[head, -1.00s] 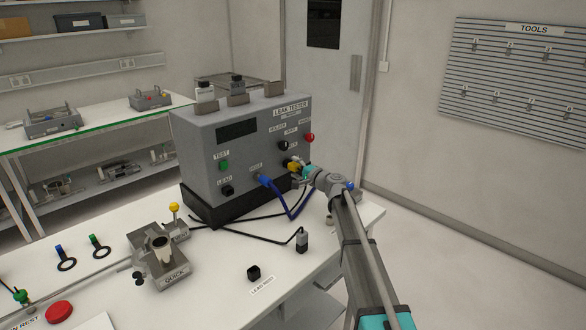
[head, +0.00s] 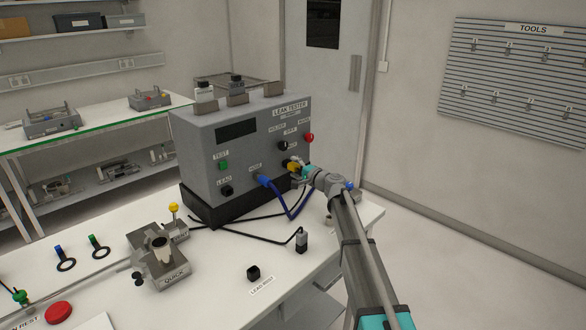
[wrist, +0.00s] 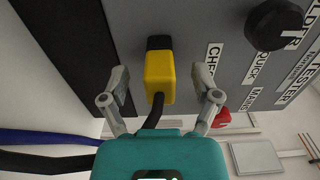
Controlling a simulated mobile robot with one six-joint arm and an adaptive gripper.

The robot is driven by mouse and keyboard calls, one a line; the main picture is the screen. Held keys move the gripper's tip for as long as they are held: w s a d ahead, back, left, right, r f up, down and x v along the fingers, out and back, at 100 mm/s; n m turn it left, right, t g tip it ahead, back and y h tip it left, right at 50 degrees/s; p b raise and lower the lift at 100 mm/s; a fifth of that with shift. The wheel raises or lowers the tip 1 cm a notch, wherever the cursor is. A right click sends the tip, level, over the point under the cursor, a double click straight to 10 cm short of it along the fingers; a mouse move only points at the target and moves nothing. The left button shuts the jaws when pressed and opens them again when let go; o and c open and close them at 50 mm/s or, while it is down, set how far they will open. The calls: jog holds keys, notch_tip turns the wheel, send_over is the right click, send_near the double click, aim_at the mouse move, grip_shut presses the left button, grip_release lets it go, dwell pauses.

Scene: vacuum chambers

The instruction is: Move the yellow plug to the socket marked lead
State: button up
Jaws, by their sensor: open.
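The yellow plug (wrist: 160,78) sits against the tester's front panel by the CHECK label in the wrist view, with a black cable running from it. It also shows in the head view (head: 292,166). My gripper (wrist: 162,82) is open, with one finger on each side of the plug and visible gaps between. In the head view my gripper (head: 302,171) is at the right end of the tester's front. The socket marked LEAD (head: 227,191) is at the panel's lower left, a dark round fitting under its label.
The grey leak tester (head: 240,150) stands on the white bench. A blue plug (head: 262,181) with a blue cable is on the panel between LEAD and the yellow plug. A black knob (wrist: 274,24) is near my gripper. A quick fixture (head: 165,255) stands in front.

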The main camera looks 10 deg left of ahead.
aim_at(297, 168)
grip_shut()
jog(key=shift+s+d, duration=0.15)
dwell(0.4)
jog(key=shift+v, duration=1.65)
jog(key=shift+s+d, duration=0.45)
jog(key=shift+d, duration=0.05)
jog(key=shift+s+d, duration=0.2)
jog(key=shift+d, duration=0.1)
jog(key=shift+d, duration=0.1)
jog(key=shift+s, duration=0.1)
